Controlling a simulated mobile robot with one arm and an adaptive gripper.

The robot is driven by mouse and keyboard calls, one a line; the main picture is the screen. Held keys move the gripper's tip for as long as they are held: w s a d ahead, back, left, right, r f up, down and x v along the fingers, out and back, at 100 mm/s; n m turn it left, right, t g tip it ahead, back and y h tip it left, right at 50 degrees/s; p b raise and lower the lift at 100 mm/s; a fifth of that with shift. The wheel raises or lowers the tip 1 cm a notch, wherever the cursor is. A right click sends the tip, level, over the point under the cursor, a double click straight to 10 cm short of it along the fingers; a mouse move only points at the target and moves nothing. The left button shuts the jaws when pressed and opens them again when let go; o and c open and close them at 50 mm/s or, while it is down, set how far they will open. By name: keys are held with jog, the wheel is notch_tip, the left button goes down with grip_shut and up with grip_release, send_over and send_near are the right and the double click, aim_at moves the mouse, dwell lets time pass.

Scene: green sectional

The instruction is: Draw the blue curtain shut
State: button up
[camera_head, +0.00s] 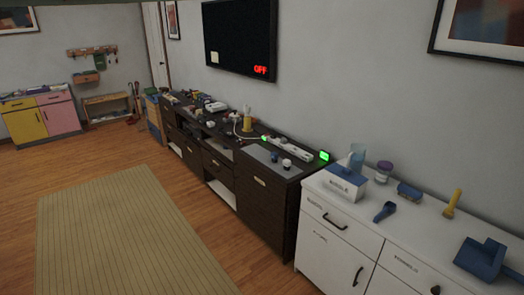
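No blue curtain shows in the head view, the only view given. No window or curtain rail shows either. My gripper and arm are not in view, so its state is hidden.
A long dark cabinet (262,204) covered with small items runs along the wall below a black screen (239,42). A white cabinet (335,243) stands at the right. A yellow and pink cabinet (62,121) stands far left. The wooden floor and beige rug (125,230) are clear.

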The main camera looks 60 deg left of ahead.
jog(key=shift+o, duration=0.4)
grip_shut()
